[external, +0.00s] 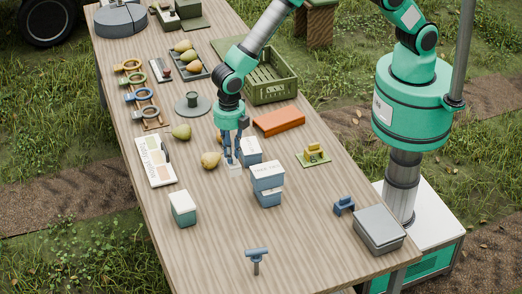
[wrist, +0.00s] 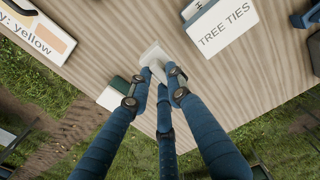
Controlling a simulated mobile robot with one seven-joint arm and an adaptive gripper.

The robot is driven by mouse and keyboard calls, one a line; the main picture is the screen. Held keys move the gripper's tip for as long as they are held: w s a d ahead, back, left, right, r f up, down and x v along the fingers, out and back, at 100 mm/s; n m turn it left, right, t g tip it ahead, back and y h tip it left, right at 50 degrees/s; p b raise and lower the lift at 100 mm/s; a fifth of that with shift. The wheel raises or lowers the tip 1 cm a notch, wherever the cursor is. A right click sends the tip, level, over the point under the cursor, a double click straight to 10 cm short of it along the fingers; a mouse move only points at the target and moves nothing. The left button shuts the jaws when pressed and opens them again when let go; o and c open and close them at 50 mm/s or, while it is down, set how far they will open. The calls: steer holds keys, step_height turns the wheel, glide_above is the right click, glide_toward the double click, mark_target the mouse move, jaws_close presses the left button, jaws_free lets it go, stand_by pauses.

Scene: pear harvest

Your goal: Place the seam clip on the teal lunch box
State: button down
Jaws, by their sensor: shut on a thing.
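A small off-white piece, which looks like the seam clip (wrist: 153,55), is held at the fingertips of my gripper (external: 232,160). In the wrist view my gripper (wrist: 157,78) has its blue fingers closed in around it. The clip's lower part is partly hidden by the fingers. The teal box with a white lid, which looks like the teal lunch box (external: 183,211), stands upright on the table, in front and to the left of my gripper. In the wrist view the lunch box (wrist: 111,98) is partly hidden behind the left finger.
Blue-grey boxes (external: 267,178), one labelled TREE TIES (wrist: 222,38), stand close right of my gripper. A pear (external: 211,160) and a label board (external: 156,162) lie to its left. A blue T-shaped tool (external: 257,257) stands near the front. Bare table surrounds the lunch box.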

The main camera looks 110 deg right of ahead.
glide_above(189, 198)
steer(key=shift+f+p, duration=0.35)
steer(key=shift+f, duration=0.4)
stand_by(0.5)
steer(key=shift+f, duration=1.75)
steer(key=shift+f, duration=0.1)
steer(key=c, duration=2)
jaws_free()
steer(key=o, duration=0.4)
